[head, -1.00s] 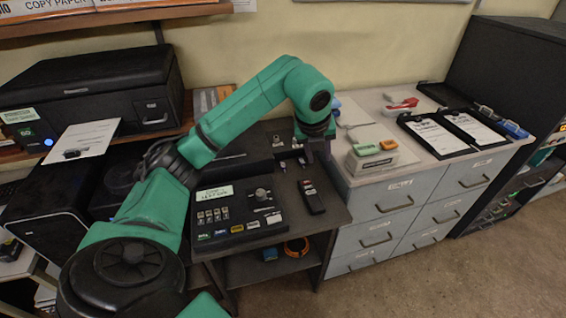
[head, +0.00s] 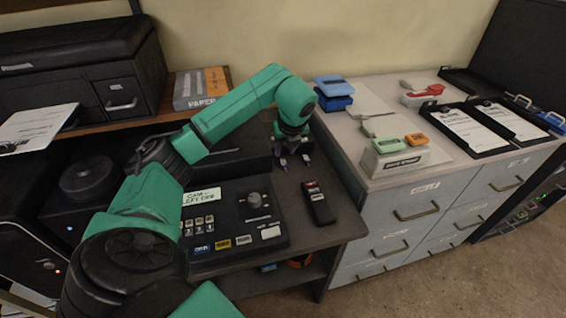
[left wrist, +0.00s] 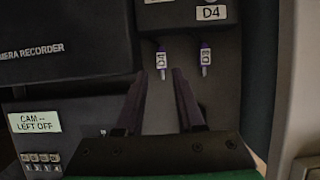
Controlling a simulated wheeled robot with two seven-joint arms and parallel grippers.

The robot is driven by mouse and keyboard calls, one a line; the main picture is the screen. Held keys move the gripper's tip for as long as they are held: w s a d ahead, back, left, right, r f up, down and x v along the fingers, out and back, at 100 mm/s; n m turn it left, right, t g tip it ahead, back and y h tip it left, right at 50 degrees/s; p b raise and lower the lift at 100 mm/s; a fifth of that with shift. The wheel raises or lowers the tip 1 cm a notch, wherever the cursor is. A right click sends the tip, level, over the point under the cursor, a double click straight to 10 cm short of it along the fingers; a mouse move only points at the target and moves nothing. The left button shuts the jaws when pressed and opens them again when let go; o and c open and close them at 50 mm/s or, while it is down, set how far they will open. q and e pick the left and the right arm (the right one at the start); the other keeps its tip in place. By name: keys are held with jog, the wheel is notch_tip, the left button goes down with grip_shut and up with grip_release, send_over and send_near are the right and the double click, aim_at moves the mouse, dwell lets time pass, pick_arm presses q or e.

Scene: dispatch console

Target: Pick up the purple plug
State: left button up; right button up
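Two small plugs with purple ends and white tags show in the left wrist view, a left one (left wrist: 161,60) and a right one (left wrist: 205,58), side by side on a dark surface. My left gripper (left wrist: 159,72) is open and empty. Its two fingertips point towards the left plug, which appears in line with the gap between them. I cannot tell how far above the plug they are. In the head view my left gripper (head: 295,163) is over the back of the dark desk, and the plugs are hard to make out there. My right gripper is not in view.
A control panel (head: 222,218) with a knob and a black handset (head: 319,203) lie nearer on the desk. A box labelled camera recorder (left wrist: 65,45) is left of the plugs. Grey drawers (head: 415,205) stand to the right.

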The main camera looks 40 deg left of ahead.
aim_at(284, 163)
pick_arm(q)
jog(key=p+x, duration=0.1)
jog(key=x, duration=0.5)
jog(key=shift+f, duration=0.45)
jog(key=shift+d, duration=0.1)
grip_shut()
jog(key=shift+r, duration=0.15)
notch_tip(284, 163, up, 20)
